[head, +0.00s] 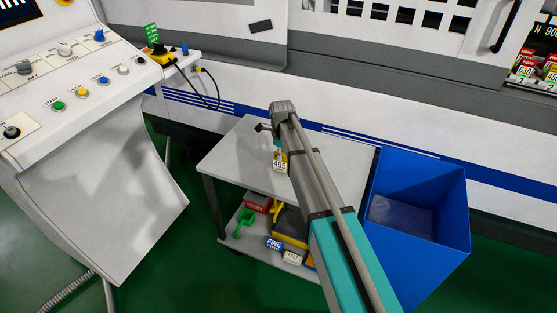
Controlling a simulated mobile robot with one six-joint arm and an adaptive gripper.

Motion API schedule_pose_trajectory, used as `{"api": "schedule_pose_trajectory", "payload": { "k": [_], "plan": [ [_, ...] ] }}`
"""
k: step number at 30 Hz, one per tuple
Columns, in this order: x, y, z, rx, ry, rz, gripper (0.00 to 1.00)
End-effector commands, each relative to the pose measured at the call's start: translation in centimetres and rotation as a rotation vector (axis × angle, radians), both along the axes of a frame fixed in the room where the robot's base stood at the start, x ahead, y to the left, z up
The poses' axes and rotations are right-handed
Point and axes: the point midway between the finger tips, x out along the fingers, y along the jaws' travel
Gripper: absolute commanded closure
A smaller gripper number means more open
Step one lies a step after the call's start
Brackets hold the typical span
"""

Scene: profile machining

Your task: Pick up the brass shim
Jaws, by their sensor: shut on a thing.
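My arm reaches from the lower right over the grey cart top (235,165). My gripper (262,127) shows only as a small dark shape at the arm's far end, above the far part of the cart top. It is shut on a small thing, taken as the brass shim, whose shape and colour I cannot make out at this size. A yellowish item with a white tag reading 495 (280,166) is just beside the arm; part of it is hidden behind the arm.
A blue bin (448,225) stands right of the cart. The lower shelf holds a green scoop (243,221), a red box (258,203) and tagged items. A control console (85,85) is at left, and the white machine (240,25) stands behind. The cart top's left part is clear.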

Motion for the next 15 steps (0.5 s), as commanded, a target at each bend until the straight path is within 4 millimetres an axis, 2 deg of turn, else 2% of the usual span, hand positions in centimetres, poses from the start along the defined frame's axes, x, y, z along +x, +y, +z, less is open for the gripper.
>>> {"api": "schedule_pose_trajectory", "payload": {
  "k": [8,15],
  "plan": [
    [0.0,0.0,0.6,0.0,-0.001,0.0,1.0],
    [0.0,0.0,2.2,0.0,0.0,0.0,1.0]
  ]
}}
